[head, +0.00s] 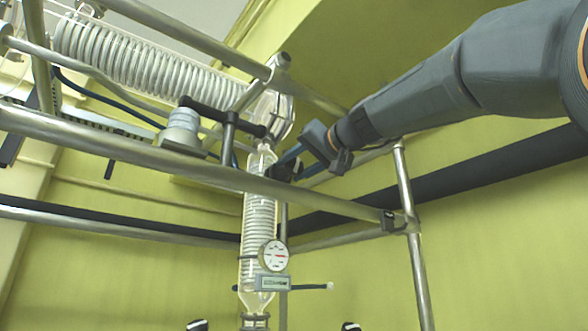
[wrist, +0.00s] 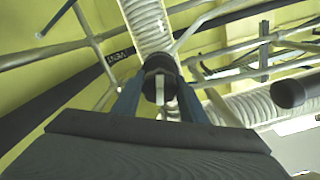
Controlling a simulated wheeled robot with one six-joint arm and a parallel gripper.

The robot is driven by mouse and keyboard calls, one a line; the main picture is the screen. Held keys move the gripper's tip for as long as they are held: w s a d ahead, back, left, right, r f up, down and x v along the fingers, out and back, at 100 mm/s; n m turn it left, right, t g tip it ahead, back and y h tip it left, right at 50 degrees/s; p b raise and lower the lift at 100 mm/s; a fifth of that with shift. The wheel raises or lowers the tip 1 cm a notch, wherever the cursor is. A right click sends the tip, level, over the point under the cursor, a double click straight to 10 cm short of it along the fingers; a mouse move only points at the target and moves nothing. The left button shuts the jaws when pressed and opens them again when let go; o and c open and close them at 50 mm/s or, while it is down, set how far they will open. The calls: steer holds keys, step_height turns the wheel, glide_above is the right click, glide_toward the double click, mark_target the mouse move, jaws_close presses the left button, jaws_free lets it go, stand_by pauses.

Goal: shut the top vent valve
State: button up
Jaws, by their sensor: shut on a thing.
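The top vent valve shows in the wrist view as a round black part (wrist: 159,64) with a pale narrow piece below it, in front of a coiled glass column (wrist: 146,22). My gripper (wrist: 160,84) has one blue finger on each side of it and is shut on the valve's handle. In the head view my gripper (head: 290,161) reaches in from the upper right to the top of the upright glass column (head: 259,215). The valve there is small, dark and partly hidden by the fingers, so I cannot tell its handle's angle.
Metal frame bars (head: 180,172) cross in front of the column. A coiled glass condenser (head: 140,60) slopes at upper left, with a grey-white cap (head: 183,125) and black rod beside it. A dial gauge (head: 275,255) sits lower on the column. Free room shows at right, below my arm.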

mark_target(297, 165)
steer(key=m, duration=0.3)
steer(key=shift+m, duration=0.4)
steer(key=m, duration=0.3)
steer(key=shift+m+p, duration=0.3)
steer(key=shift+p, duration=0.05)
steer(key=m+p, duration=0.1)
steer(key=m, duration=0.5)
steer(key=shift+p, duration=0.35)
steer(key=shift+m, duration=0.3)
steer(key=o, duration=1.1)
steer(key=shift+c, duration=0.2)
steer(key=shift+s+d, duration=0.1)
steer(key=b+v, duration=0.3)
steer(key=v, duration=0.3)
steer(key=shift+s+d, duration=0.25)
steer(key=shift+s, duration=0.05)
steer(key=shift+s+d+b, duration=0.2)
steer(key=shift+s+b, duration=0.1)
steer(key=shift+s, duration=0.1)
